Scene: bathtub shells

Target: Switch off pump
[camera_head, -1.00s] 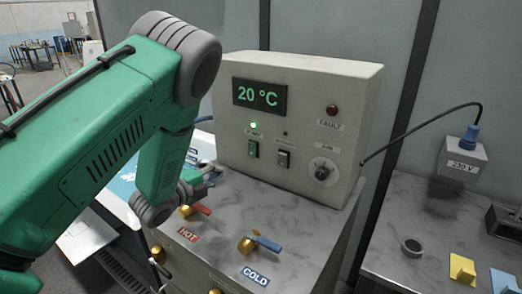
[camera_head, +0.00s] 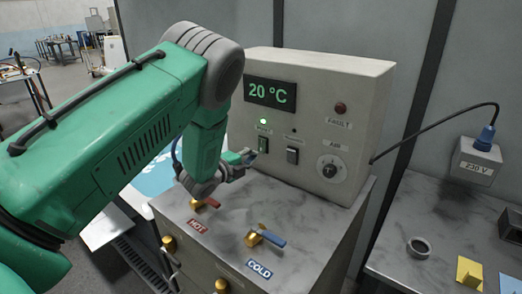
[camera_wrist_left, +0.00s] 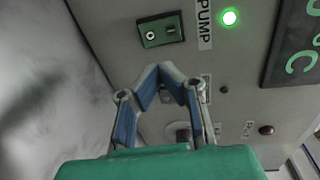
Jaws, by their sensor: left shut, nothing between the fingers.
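The control box (camera_head: 330,105) has a green pump rocker switch (camera_head: 263,145) on its left, under a lit green lamp (camera_head: 263,121). In the left wrist view the green switch (camera_wrist_left: 161,30) lies beside a "PUMP" label (camera_wrist_left: 204,24), and the lamp (camera_wrist_left: 229,17) glows. My left gripper (camera_head: 246,157) is just below and left of the pump switch in the head view. In the wrist view its blue-padded fingers (camera_wrist_left: 160,72) meet at the tips, shut and empty, apart from the switch in the picture. Whether they touch the panel cannot be told. My right gripper is out of view.
A second, dark switch (camera_head: 292,155) and a round knob (camera_head: 332,168) are to the right. The display (camera_head: 270,93) reads 20 °C. Red-handled (camera_head: 207,202) and blue-handled (camera_head: 265,238) taps stand on the marbled top below. A black cable (camera_head: 440,128) runs right.

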